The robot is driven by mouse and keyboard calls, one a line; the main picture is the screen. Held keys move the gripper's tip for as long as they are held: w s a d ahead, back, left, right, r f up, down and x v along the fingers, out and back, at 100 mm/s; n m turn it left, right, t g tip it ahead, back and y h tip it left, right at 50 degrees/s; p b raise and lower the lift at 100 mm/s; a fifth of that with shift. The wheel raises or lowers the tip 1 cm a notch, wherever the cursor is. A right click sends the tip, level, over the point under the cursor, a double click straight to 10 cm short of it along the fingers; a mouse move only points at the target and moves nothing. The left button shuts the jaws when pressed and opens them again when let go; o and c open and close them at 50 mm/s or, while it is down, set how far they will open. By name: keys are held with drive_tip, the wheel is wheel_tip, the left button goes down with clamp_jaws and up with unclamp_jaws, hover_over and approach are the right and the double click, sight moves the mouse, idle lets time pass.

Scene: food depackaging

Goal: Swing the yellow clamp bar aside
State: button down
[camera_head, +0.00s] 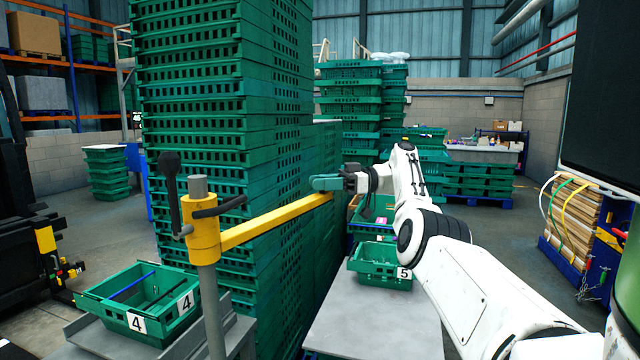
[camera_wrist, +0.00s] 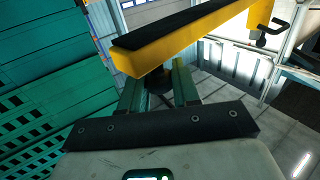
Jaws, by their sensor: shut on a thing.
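The yellow clamp bar (camera_head: 278,221) runs from a yellow collar on a grey upright post (camera_head: 210,300) toward the right, slanting up in the picture. It passes in front of the tall stack of green crates (camera_head: 225,120). My gripper (camera_head: 328,183) is at the bar's free right end. In the wrist view the bar (camera_wrist: 190,42) crosses just beyond the green fingers of my gripper (camera_wrist: 157,84). The fingers are shut on the bar's end, with a dark round part between them; the exact contact is partly hidden.
A green crate marked 4 (camera_head: 140,300) sits left of the post. A green crate marked 5 (camera_head: 382,265) stands on a grey table (camera_head: 375,325) below my arm. A black lever (camera_head: 170,190) rises beside the collar. More green crates (camera_head: 350,100) stand behind.

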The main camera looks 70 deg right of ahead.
idle(0.3)
drive_tip(key=c, duration=0.9)
unclamp_jaws()
